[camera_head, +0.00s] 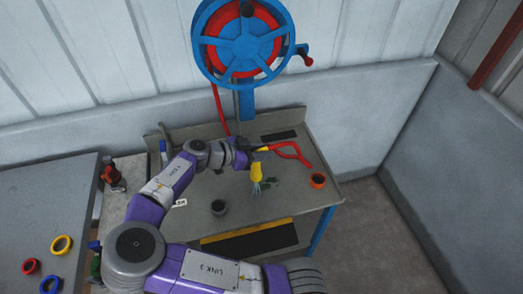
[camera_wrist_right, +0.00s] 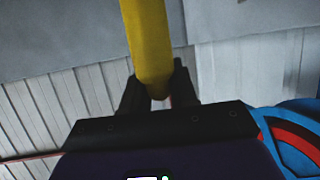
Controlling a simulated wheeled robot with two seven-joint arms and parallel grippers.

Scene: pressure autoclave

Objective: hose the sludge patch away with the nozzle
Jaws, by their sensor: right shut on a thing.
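My right gripper (camera_head: 250,153) is over the workbench, shut on the yellow nozzle (camera_head: 257,170). In the right wrist view the two dark fingers (camera_wrist_right: 158,90) close around the yellow nozzle body (camera_wrist_right: 147,40). A red hose (camera_head: 292,149) loops away to the right of the nozzle. The nozzle points down toward the bench, and pale bluish streaks (camera_head: 256,188) show below its tip, like spray. A dark green sludge patch (camera_head: 270,184) lies on the bench just right of the streaks; part may be hidden behind them. My left gripper is not in view.
A blue and red hose reel (camera_head: 243,45) hangs on the wall behind the workbench (camera_head: 185,215). A grey cup (camera_head: 218,208) stands front left and an orange cup (camera_head: 318,181) at right. A dark pad (camera_head: 279,136) lies at the back. Coloured rings (camera_head: 61,245) lie on the left table.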

